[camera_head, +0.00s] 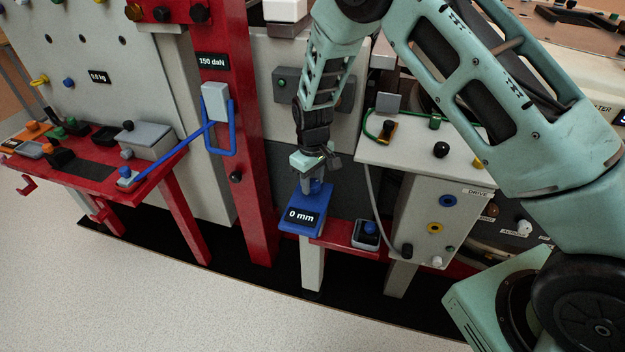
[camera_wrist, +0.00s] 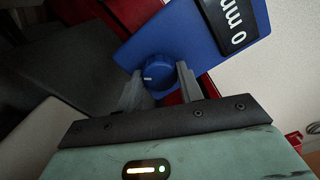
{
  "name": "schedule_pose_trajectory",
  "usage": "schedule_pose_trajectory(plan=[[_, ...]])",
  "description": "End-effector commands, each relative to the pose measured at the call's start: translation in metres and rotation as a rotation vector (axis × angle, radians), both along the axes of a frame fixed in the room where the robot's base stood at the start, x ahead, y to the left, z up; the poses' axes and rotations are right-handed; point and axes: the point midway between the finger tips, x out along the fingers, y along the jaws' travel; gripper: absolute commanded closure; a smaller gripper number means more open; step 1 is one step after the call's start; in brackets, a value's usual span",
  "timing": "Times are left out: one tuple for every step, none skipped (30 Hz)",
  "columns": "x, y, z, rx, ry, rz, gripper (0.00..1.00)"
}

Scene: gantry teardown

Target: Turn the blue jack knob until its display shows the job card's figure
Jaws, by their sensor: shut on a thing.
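The blue jack (camera_head: 302,219) is a blue box on a pale post, and its display (camera_head: 301,217) reads "0 mm". In the wrist view the blue jack knob (camera_wrist: 158,74) is round with a white pointer mark, on the blue top plate (camera_wrist: 180,35). The display (camera_wrist: 232,22) shows there partly cut off. My gripper (camera_head: 313,183) points down over the jack. In the wrist view my gripper's fingers (camera_wrist: 158,86) stand on either side of the knob, shut on it. I cannot make out a job card in either view.
A red table (camera_head: 80,172) with several small parts stands at the left. A red column (camera_head: 240,150) with a "150 daN" display rises left of the jack. A white cabinet (camera_head: 440,215) labelled "DRIVE" and a small grey box (camera_head: 366,236) with a blue knob stand to its right. The front floor is clear.

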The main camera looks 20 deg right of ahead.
Motion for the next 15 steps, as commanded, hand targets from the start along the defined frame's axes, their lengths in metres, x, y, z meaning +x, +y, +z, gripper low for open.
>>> schedule_pose_trajectory(plan=[[0.0000,-0.0001,0.0006,0.000,0.000,-0.006,0.86],[0.0000,-0.0001,0.0007,0.000,0.000,-0.012,0.86],[0.0000,-0.0001,0.0009,0.000,0.001,-0.022,0.86],[0.0000,-0.0002,0.0011,0.000,0.001,-0.032,0.86],[0.0000,-0.0002,0.0013,0.000,0.001,-0.043,0.86],[-0.0001,-0.0003,0.0016,0.000,0.001,-0.061,0.86],[0.0000,-0.0004,0.0018,0.000,0.001,-0.076,0.86],[0.0000,-0.0004,0.0020,0.000,0.001,-0.092,0.86],[0.0000,-0.0004,0.0023,0.000,0.001,-0.118,0.86],[0.0001,-0.0005,0.0024,0.000,0.001,-0.139,0.86],[0.0001,-0.0005,0.0025,0.000,0.001,-0.160,0.86],[0.0001,-0.0006,0.0026,0.000,0.001,-0.191,0.86],[0.0000,-0.0007,0.0026,0.000,0.001,-0.215,0.86],[0.0000,-0.0007,0.0025,0.000,0.001,-0.239,0.86],[0.0001,-0.0008,0.0025,0.000,0.001,-0.272,0.86]])
